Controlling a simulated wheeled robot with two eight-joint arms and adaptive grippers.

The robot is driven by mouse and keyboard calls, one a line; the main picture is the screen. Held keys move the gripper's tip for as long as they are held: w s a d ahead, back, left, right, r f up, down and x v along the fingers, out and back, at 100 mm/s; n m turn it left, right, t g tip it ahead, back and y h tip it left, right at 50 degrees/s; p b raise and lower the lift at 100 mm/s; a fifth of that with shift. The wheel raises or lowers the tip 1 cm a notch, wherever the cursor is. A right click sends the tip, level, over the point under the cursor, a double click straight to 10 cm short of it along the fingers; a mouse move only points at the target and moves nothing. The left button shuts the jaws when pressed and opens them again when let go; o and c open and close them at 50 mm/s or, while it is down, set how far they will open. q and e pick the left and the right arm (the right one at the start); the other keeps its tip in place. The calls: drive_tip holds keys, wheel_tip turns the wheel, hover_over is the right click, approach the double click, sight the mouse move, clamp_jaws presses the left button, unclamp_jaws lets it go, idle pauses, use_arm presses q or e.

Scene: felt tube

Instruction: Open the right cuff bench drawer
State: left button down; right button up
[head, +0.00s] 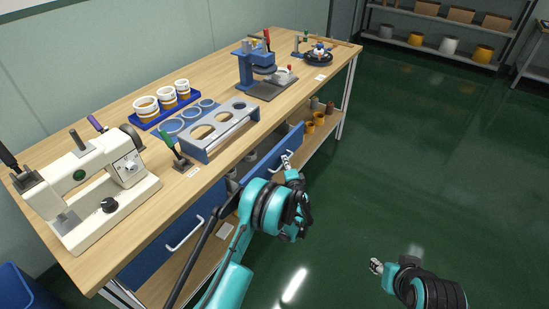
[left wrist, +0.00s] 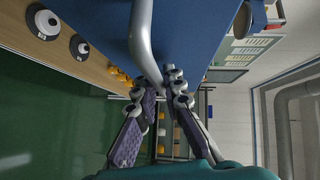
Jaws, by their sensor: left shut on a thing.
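The right drawer (head: 262,165) under the bench has a blue front and a pale bar handle (head: 274,166). It stands partly pulled out, with a gap behind its front showing some grey contents. My left gripper (head: 287,160) is at the handle, shut on it. In the left wrist view the handle (left wrist: 141,40) runs down between the two fingers (left wrist: 166,82), against the blue drawer front (left wrist: 187,30). The fingertips are partly hidden by the handle and the finger links. My right gripper (head: 376,266) is over the floor, away from the bench; its fingers are too small to judge.
The left drawer (head: 160,243) looks shut. On the wooden bench top (head: 215,85) stand a sewing machine (head: 90,190), a grey holed rack (head: 218,130), a blue tray of cups (head: 165,107) and a blue press (head: 255,68). The green floor (head: 430,150) right of the bench is clear.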

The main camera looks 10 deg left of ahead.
use_arm(q)
drive_tip(key=s+d, duration=0.4)
drive_tip(key=d, duration=0.7)
drive_tip(key=s+d, duration=0.4)
drive_tip(key=d, duration=0.7)
drive_tip(key=c, duration=1.6)
unclamp_jaws()
drive_tip(key=v, duration=0.7)
drive_tip(key=shift+s, duration=0.25)
drive_tip(key=shift+d, duration=0.1)
